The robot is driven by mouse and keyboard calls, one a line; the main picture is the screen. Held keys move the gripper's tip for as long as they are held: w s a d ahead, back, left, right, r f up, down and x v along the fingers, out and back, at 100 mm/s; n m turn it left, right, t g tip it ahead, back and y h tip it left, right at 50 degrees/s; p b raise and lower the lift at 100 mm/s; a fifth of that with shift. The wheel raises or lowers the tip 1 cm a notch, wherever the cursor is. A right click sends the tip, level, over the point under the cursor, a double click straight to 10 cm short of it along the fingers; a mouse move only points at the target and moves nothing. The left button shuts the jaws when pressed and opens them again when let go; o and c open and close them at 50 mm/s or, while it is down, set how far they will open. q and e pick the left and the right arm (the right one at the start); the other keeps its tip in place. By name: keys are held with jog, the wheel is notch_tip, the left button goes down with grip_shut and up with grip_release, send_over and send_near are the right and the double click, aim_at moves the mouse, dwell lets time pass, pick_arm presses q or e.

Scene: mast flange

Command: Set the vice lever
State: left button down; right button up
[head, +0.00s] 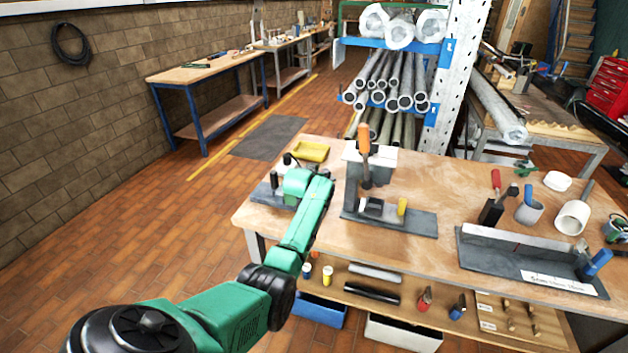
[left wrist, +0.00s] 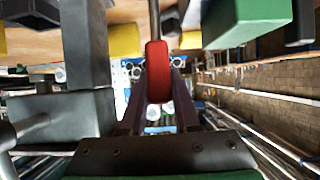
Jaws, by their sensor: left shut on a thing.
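In the left wrist view my left gripper (left wrist: 158,88) is shut on a red grip (left wrist: 157,58) at the end of a thin metal rod (left wrist: 154,18), which looks like the vice lever. A large grey metal block with an upright (left wrist: 70,118) stands close on the left of it, seemingly part of the vice. In the head view my green left arm reaches the left end of the workbench, and its wrist hides the fingers and the lever. Dark grey metal parts (head: 265,193) show beside the wrist. My right gripper is not in view.
The workbench (head: 330,240) holds a dark angled fixture (head: 410,222) with an orange-handled tool (head: 364,140) and a yellow block (head: 402,206). A yellow tray (head: 311,151) lies behind my wrist. A grey channel (head: 510,255) and cups stand at the right. A green block (left wrist: 247,22) is close in the wrist view.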

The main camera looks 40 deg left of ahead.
pick_arm(q)
jog(key=shift+w+a+f+g, duration=0.15)
jog(key=shift+w+a+g, duration=0.05)
jog(key=shift+w+g, duration=0.35)
jog(key=shift+w+a+f+g+h+b, duration=0.1)
jog(key=shift+w+g+h+b, duration=0.2)
jog(key=shift+w+g, duration=0.15)
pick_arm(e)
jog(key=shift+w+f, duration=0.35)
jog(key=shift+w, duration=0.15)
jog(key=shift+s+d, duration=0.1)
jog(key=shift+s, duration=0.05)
pick_arm(q)
jog(key=c, duration=0.9)
grip_release()
jog(key=shift+c, duration=0.2)
jog(key=o, duration=0.3)
jog(key=shift+f, duration=0.1)
jog(key=v, duration=1.4)
jog(key=shift+b, duration=0.3)
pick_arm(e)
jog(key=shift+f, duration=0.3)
